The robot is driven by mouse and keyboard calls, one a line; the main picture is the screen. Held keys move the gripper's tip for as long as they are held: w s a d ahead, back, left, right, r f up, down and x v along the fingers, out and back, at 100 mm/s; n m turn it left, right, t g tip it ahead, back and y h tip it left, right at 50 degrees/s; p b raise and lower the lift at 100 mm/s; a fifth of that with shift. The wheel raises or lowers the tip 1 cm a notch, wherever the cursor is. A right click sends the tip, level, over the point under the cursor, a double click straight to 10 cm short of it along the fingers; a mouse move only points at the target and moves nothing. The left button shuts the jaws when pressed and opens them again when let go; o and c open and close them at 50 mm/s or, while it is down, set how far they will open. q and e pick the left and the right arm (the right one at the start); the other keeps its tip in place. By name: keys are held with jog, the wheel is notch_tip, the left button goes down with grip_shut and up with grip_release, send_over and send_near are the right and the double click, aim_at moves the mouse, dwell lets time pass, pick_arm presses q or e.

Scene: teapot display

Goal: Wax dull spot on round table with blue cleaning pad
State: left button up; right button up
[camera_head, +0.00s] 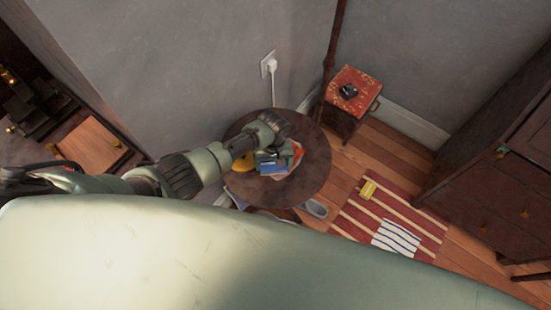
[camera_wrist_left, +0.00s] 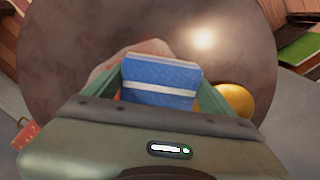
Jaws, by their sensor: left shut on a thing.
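The round table (camera_head: 318,165) is dark brown and stands near the wall corner; its top also fills much of the left wrist view (camera_wrist_left: 65,65). My left gripper (camera_head: 271,163) is over the table top. It is shut on the blue cleaning pad (camera_head: 272,168), which shows between the green fingers in the left wrist view (camera_wrist_left: 160,78) with a white stripe across it. A paler patch (camera_wrist_left: 105,58) shows on the table beside the pad; I cannot tell whether the pad touches the table. A bright round glare lies on the top in the wrist view. My right gripper is not in view.
A yellow-orange round thing (camera_wrist_left: 235,100) lies on the table beside the gripper. A red-topped stool (camera_head: 355,88) with a small black object stands behind. A red striped rug (camera_head: 390,220), with a yellow thing and a striped cloth, is on the floor. A dark cabinet (camera_head: 490,180) stands at right.

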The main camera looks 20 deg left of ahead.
aim_at(264, 167)
pick_arm(q)
jog(key=shift+s+a+r+p, duration=0.1)
jog(key=shift+s+a+p, duration=0.15)
jog(key=shift+s+p, duration=0.4)
jog(key=shift+s+a+r+p, duration=0.1)
jog(key=shift+s+a+p, duration=0.15)
jog(key=shift+s+p, duration=0.4)
jog(key=shift+a+f, duration=0.15)
jog(key=shift+a, duration=0.05)
jog(key=shift+w+a+b, duration=0.3)
jog(key=shift+w+a, duration=0.05)
jog(key=shift+a, duration=0.25)
jog(key=shift+w+d+f+b, duration=0.15)
jog(key=shift+w+d+b, duration=0.1)
jog(key=shift+w+b, duration=0.4)
jog(key=shift+w+d+f+b, duration=0.15)
jog(key=shift+w+d+b, duration=0.1)
jog(key=shift+w+b, duration=0.35)
jog(key=shift+w+d+r, duration=0.15)
jog(key=shift+w, duration=0.35)
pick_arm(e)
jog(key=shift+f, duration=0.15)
